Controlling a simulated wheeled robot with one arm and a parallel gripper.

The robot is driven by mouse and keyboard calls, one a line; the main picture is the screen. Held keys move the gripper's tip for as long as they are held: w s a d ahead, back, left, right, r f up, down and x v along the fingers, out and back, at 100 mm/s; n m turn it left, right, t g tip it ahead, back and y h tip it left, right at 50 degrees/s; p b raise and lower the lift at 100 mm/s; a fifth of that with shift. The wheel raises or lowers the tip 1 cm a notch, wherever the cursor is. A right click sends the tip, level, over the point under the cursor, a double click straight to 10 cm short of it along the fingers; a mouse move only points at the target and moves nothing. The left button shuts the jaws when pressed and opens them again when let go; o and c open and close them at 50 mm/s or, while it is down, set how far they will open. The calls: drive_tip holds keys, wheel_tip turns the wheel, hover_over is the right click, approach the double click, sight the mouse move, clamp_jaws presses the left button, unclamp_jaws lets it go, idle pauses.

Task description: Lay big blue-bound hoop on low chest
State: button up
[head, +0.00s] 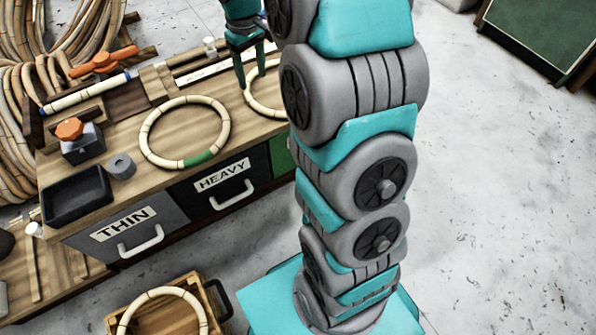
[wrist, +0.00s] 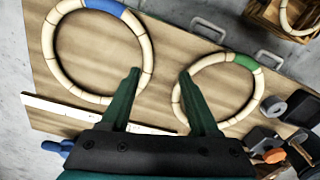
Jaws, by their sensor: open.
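The big blue-bound hoop (wrist: 104,8) is a pale rattan ring with a blue binding, lying flat on the wooden worktop. In the head view its near left part (head: 250,99) shows, and my arm hides the rest. My gripper (wrist: 160,72) is open and empty, pointing down at the worktop. The gripper also shows in the head view (head: 251,78). A low green-topped piece (head: 540,35) stands at upper right; I cannot tell whether it is the low chest.
A green-bound hoop (head: 185,131) lies close beside, near the right finger in the wrist view. The worktop also holds a black tray (head: 77,196), a grey roll (head: 122,166) and orange-handled clamps (head: 103,61). A crate (head: 208,290) with a hoop stands below. Floor at right is clear.

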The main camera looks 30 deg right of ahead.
drive_tip(key=s+a+r+m, duration=0.1)
drive_tip(key=s+a, duration=0.2)
drive_tip(key=s, duration=1.4)
drive_tip(key=s+a+r+m+g, duration=0.1)
drive_tip(key=s+a+m, duration=0.1)
drive_tip(key=s, duration=1.6)
drive_tip(key=shift+a+g, duration=0.3)
drive_tip(key=shift+a, duration=0.25)
